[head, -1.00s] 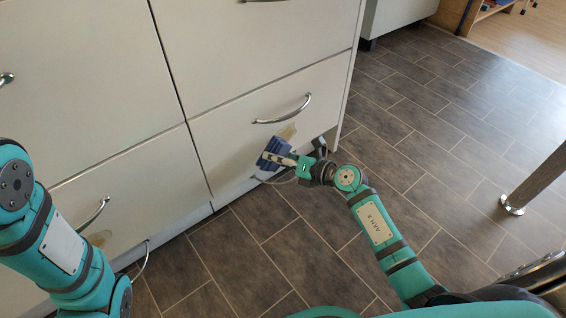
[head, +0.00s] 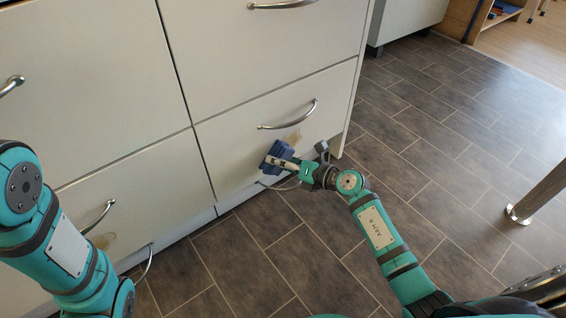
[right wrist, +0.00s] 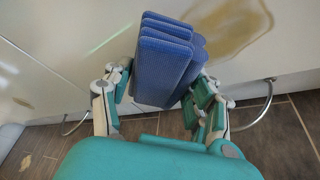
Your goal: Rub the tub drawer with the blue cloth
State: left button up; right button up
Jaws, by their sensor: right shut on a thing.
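My right gripper (head: 286,162) is shut on the folded blue cloth (head: 277,155). It holds the cloth at the front of the lower right drawer (head: 235,150), low down and below the drawer's handle. A tan stain (head: 291,137) shows on this drawer just above and right of the cloth. In the right wrist view the cloth (right wrist: 165,62) stands in several layers between the two fingers, with the stain (right wrist: 228,30) right of it. I cannot tell whether the cloth touches the drawer. No label shows which drawer is the tub drawer. My left gripper is out of view.
The lower left drawer (head: 150,195) also has a tan smear (head: 104,240) below its handle. Curved metal handles stick out from the drawers. A round metal table leg (head: 535,190) stands on the right. The dark tiled floor (head: 440,150) between is clear.

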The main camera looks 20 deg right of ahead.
aim_at(292, 154)
jog(key=shift+w+a, duration=0.15)
jog(key=shift+w, duration=0.3)
jog(key=shift+w+d+b, duration=0.25)
jog(key=shift+w+d, duration=0.05)
jog(key=shift+d, duration=0.65)
jog(key=shift+w+d+b, duration=0.2)
jog(key=shift+w+d, duration=0.1)
jog(key=shift+d, duration=0.65)
jog(key=shift+w+d+b, duration=0.45)
jog(key=shift+d+b, duration=0.05)
jog(key=shift+d, duration=0.7)
jog(key=shift+w+d+b, duration=0.5)
jog(key=shift+d+b, duration=0.05)
jog(key=shift+d, duration=0.7)
jog(key=shift+w+d+b, duration=0.45)
jog(key=shift+d+b, duration=0.05)
jog(key=shift+d, duration=0.7)
jog(key=shift+d+r, duration=0.1)
